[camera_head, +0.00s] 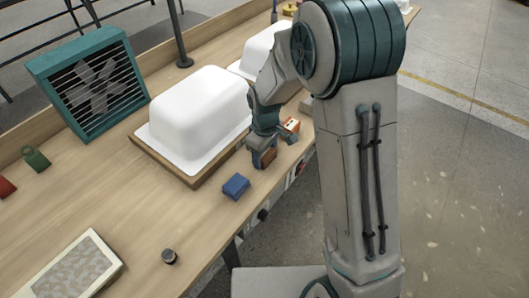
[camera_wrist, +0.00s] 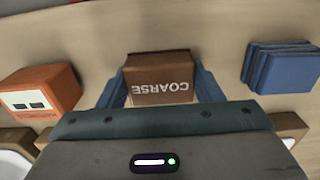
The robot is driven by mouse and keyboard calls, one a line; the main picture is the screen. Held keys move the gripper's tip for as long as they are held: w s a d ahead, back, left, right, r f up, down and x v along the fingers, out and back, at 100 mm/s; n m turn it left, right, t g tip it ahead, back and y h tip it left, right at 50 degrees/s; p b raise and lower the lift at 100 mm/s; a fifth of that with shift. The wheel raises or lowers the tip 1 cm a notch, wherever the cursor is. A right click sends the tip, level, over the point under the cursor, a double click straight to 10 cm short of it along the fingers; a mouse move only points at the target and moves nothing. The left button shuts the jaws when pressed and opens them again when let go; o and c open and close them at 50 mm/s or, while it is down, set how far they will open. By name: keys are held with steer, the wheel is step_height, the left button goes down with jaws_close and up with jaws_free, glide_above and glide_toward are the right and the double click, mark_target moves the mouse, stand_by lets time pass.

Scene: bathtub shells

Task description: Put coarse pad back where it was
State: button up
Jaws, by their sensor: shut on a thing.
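The coarse pad (camera_wrist: 160,80) is a brown block with the word COARSE on it, seen upside down in the wrist view. My gripper (camera_wrist: 160,92) is shut on it, one finger on each side. In the head view the coarse pad (camera_head: 264,158) shows low in my gripper (camera_head: 262,152), near the front edge of the workbench, right of the white tub shell. I cannot tell whether the pad touches the bench top.
A stack of blue pads (camera_head: 236,186) lies nearer the camera; an orange-and-white box (camera_head: 291,124) stands on the other side. A white tub shell (camera_head: 200,115) on a wooden board is close by.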

steer(key=o, duration=0.9)
steer(key=shift+o, duration=0.2)
step_height(320, 180, up, 12)
steer(key=s+d+r+m+t, duration=0.1)
steer(key=s+d+r+m, duration=0.1)
steer(key=s+d+m, duration=0.3)
steer(key=s+d+r+m+t, duration=0.1)
steer(key=s+d+r+m, duration=0.2)
steer(key=s, duration=1)
steer(key=shift+s+d+r+m+t, duration=0.35)
steer(key=shift+d+m, duration=0.95)
steer(key=shift+d, duration=1.5)
steer(key=shift+w+f, duration=0.1)
